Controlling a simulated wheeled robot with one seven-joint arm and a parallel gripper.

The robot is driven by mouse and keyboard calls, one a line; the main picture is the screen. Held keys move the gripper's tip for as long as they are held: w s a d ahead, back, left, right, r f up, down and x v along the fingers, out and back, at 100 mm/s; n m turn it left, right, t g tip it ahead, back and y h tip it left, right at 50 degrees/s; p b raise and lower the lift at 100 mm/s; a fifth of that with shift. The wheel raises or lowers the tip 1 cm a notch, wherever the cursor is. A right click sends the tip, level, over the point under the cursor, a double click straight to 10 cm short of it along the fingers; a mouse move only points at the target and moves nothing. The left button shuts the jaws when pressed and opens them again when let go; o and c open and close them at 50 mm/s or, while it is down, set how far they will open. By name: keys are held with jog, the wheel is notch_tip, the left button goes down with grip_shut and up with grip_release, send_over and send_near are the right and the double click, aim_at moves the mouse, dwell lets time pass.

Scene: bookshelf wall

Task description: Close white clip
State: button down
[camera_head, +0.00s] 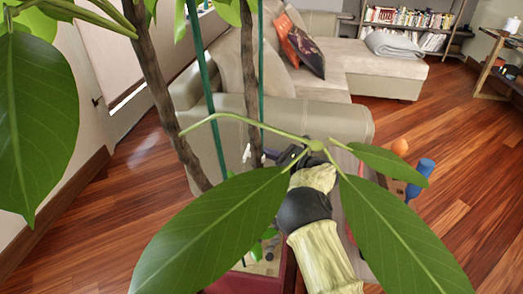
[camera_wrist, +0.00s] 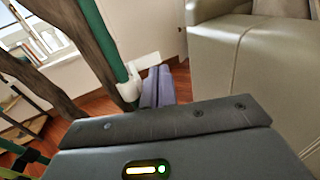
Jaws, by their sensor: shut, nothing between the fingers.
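A white clip (camera_wrist: 131,87) sits on a green stake (camera_wrist: 103,42) in the wrist view, beside a brown plant stem (camera_wrist: 72,30). One white arm of the clip sticks out to the right, away from the stake. In the head view the clip (camera_head: 246,154) is a small white spot near the stake, partly lost among leaves and stems. My gripper (camera_wrist: 158,86) is shut and empty, just right of the clip, with its grey-purple fingers below the protruding arm. I cannot tell whether they touch. In the head view my gripper (camera_head: 284,156) is partly hidden by a leaf.
Large green leaves (camera_head: 205,235) hang in front of my arm. A beige sofa (camera_head: 330,117) stands behind the plant. A blue-handled tool (camera_head: 420,178) and an orange-topped one (camera_head: 400,147) stand to the right of my arm. Wooden floor (camera_head: 470,160) at the right is clear.

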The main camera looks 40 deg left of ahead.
jog(key=shift+w+d, duration=0.2)
jog(key=shift+d, duration=2)
